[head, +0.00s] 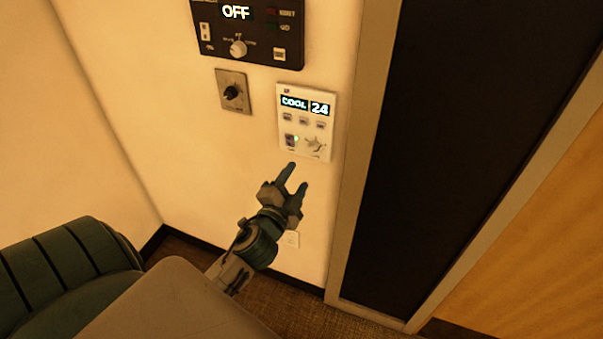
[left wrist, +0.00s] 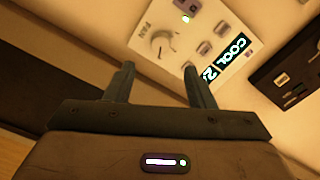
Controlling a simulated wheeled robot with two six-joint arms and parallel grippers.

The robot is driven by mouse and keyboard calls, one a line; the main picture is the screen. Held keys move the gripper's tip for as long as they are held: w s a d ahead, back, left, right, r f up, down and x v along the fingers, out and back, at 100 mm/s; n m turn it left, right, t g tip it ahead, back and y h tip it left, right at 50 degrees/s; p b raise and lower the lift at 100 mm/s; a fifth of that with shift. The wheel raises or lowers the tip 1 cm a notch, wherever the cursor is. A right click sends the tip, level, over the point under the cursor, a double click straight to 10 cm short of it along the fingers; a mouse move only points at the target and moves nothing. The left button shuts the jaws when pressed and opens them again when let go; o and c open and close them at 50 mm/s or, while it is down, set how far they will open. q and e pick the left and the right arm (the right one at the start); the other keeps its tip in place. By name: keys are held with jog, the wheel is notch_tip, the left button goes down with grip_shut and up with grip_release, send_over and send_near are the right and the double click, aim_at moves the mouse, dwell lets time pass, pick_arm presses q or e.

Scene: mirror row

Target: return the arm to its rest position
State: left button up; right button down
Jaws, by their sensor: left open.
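My left gripper (head: 296,179) is open and empty, raised in front of the wall just below a white control panel (head: 287,126). The panel's display reads COOL 24, and it has several small buttons, a green light and a dial at its lower right. In the left wrist view, the two fingers of my left gripper (left wrist: 158,82) stand apart with nothing between them. The white panel (left wrist: 208,62) is beyond them, its dial above the gap. I cannot tell from these views whether a fingertip touches the panel. My right gripper is not in view.
A black panel (head: 268,40) reading OFF is mounted above, with a grey plate with a black knob (head: 232,92) below it. A door frame (head: 366,150) and dark door panel (head: 450,150) stand at right.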

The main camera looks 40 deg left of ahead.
pick_arm(q)
jog(key=shift+s+d, duration=0.1)
jog(key=shift+s, duration=0.3)
jog(key=s+a+f+n+g+h, duration=0.15)
jog(key=s+f+g, duration=0.25)
jog(key=f, duration=1.6)
jog(key=s+a+f+n+g, duration=0.1)
jog(key=s+f+n+g, duration=0.2)
jog(key=f, duration=1.7)
jog(key=s+d+f+n+g, duration=0.2)
jog(key=s+f+g, duration=0.3)
jog(key=s+f, duration=0.85)
jog(key=s+d+f+n+g+h, duration=0.1)
jog(key=s+f+g, duration=0.1)
jog(key=s+f, duration=0.3)
jog(key=s+d+f+n+g, duration=0.1)
jog(key=s+f, duration=0.4)
jog(key=s, duration=0.9)
jog(key=shift+s+d+g+h, duration=0.25)
jog(key=shift+d+g+h, duration=0.1)
jog(key=shift+d+g, duration=0.35)
jog(key=shift+f+n, duration=0.1)
jog(key=shift+n, duration=0.15)
